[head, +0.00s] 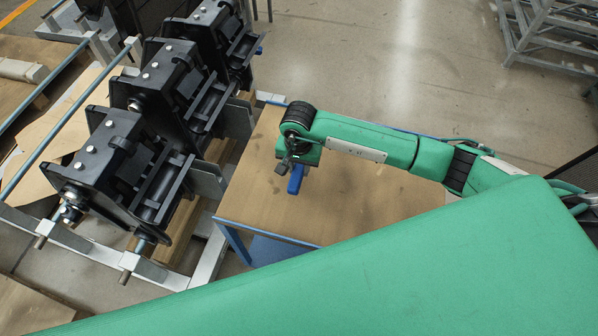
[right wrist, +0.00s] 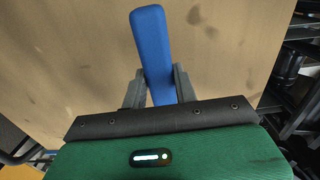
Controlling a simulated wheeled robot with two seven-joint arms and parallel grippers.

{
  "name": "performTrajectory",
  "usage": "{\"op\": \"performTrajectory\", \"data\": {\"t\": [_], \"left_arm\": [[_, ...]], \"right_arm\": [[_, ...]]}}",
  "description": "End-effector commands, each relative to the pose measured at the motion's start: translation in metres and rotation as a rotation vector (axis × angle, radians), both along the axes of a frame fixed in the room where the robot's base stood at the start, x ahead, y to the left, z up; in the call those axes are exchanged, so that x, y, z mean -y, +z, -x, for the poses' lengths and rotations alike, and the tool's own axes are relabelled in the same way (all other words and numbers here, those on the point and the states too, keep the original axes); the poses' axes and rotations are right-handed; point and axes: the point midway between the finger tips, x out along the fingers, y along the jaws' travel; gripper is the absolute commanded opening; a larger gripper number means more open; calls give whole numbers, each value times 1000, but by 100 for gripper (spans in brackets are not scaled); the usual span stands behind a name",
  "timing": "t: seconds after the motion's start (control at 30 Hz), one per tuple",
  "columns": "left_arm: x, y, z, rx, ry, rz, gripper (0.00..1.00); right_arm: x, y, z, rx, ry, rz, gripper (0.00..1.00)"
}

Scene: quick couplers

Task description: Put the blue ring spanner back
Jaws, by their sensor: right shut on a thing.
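The blue ring spanner (head: 296,179) shows below my right gripper (head: 286,164) in the head view, over the wooden-topped table. In the right wrist view, its blue handle (right wrist: 154,55) stands out between the two fingers of my right gripper (right wrist: 160,88), which is shut on it. The ring end is not visible. Whether the spanner touches the table top is hard to tell. My left gripper is not in view.
The table (head: 350,205) has a bare wooden top and blue frame. Several black quick couplers (head: 160,90) stand on a pale metal rack (head: 200,268) to its left. A grey metal frame (head: 550,30) stands at the far right. Clear floor lies behind the table.

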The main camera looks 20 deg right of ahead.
Motion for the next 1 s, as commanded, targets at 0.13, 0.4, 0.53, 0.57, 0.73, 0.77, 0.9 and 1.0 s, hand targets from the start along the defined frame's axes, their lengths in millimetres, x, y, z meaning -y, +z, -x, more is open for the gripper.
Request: {"op": "performTrajectory", "data": {"t": [0.13,0.4,0.53,0.57,0.73,0.77,0.9,1.0], "left_arm": [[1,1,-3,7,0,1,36],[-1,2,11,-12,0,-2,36],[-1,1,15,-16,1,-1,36],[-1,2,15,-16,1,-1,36],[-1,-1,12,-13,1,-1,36],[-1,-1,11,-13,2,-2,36],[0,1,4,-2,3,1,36],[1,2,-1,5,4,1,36]], "right_arm": [[0,-9,0,0,0,0,0],[0,-43,0,1,1,1,0],[0,-45,0,1,1,0,0],[0,-44,0,1,1,0,0],[0,-47,0,2,1,0,0],[0,-47,0,2,1,0,0],[0,-47,0,1,1,1,45],[0,-47,0,1,1,1,51]]}}
